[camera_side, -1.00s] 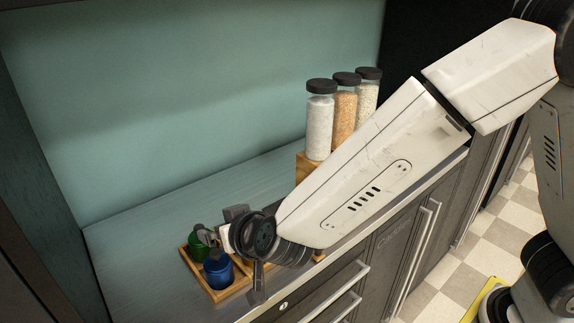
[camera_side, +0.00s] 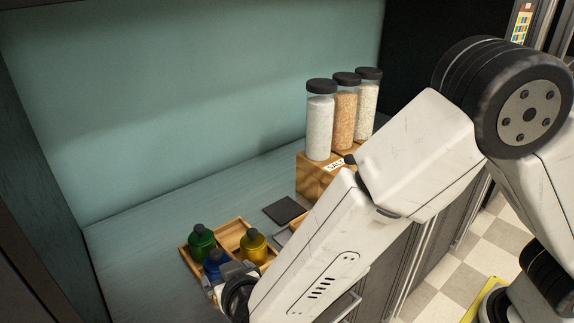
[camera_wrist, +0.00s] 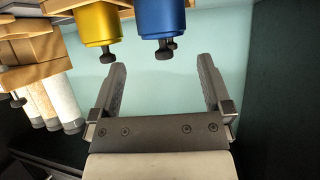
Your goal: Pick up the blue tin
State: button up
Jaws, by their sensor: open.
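The blue tin (camera_side: 214,262) stands in a wooden tray (camera_side: 230,232) on the counter, partly hidden by my gripper in the side view. In the wrist view the blue tin (camera_wrist: 161,18) is at the top, a little beyond the fingertips, with its dark knob pointing down in the picture. My gripper (camera_wrist: 162,72) is open and empty, and the tin lies roughly in line with the gap between the fingers. In the side view my gripper (camera_side: 226,275) is at the front of the tray, close to the blue tin.
A green tin (camera_side: 201,244) stands behind the blue one. A yellow tin (camera_side: 253,246) stands to its right in the tray. Several filled jars, such as the white one (camera_side: 320,125), stand on a wooden block (camera_side: 312,178). A dark flat square (camera_side: 285,211) lies on the counter.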

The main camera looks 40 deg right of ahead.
aim_at(217, 261)
jog(key=shift+w, duration=0.1)
jog(key=shift+x, duration=1.25)
jog(key=shift+w+f, duration=0.1)
jog(key=shift+f, duration=0.05)
jog(key=shift+x, duration=2.45)
jog(key=shift+a, duration=0.1)
grip_shut()
